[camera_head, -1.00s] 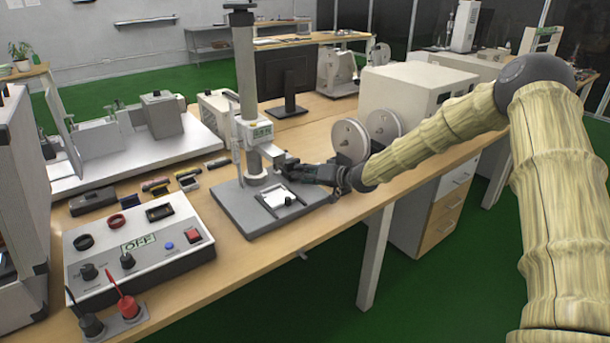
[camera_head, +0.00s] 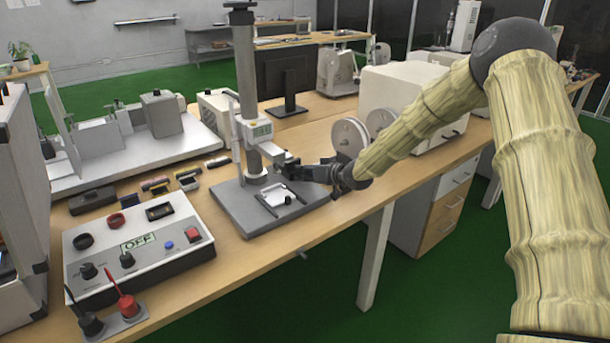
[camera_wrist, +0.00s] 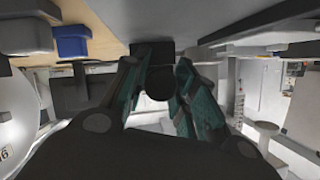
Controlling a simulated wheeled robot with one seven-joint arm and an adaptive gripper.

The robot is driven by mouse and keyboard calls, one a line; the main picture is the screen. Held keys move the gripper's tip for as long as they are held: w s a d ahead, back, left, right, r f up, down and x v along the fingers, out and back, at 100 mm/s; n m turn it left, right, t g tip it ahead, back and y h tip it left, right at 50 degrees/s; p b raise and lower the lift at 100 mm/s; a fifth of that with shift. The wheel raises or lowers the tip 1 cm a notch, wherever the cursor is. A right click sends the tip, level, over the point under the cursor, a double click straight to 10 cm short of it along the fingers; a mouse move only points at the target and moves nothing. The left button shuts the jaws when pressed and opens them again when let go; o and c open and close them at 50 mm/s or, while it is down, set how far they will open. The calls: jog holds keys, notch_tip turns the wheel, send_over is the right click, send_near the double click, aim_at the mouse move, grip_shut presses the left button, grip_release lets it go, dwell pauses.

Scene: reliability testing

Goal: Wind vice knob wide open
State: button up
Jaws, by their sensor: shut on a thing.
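My gripper (camera_head: 290,171) reaches in from the right, just above the back of the plate. In the wrist view its teal fingers are shut on a dark round knob (camera_wrist: 159,83). In the head view that knob is hidden by the fingers, so I cannot tell exactly where it attaches.
A control box (camera_head: 135,245) marked OFF stands at the front left, with black and red plugs before it. Small tools lie behind it. White machine housings with round discs (camera_head: 349,136) stand close behind my arm. The tabletop (camera_head: 330,215) right of the base is clear.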

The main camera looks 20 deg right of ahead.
jog(key=shift+f+n+h+b, duration=0.15)
jog(key=shift+n+h+b, duration=0.45)
jog(key=shift+n+h, duration=0.15)
jog(key=shift+n+t+h+b, duration=0.4)
jog(key=shift+n+h+b, duration=0.45)
jog(key=shift+n, duration=0.3)
jog(key=o, duration=0.7)
jog(key=shift+o, duration=0.2)
jog(key=v, duration=1.2)
jog(key=shift+d, duration=0.15)
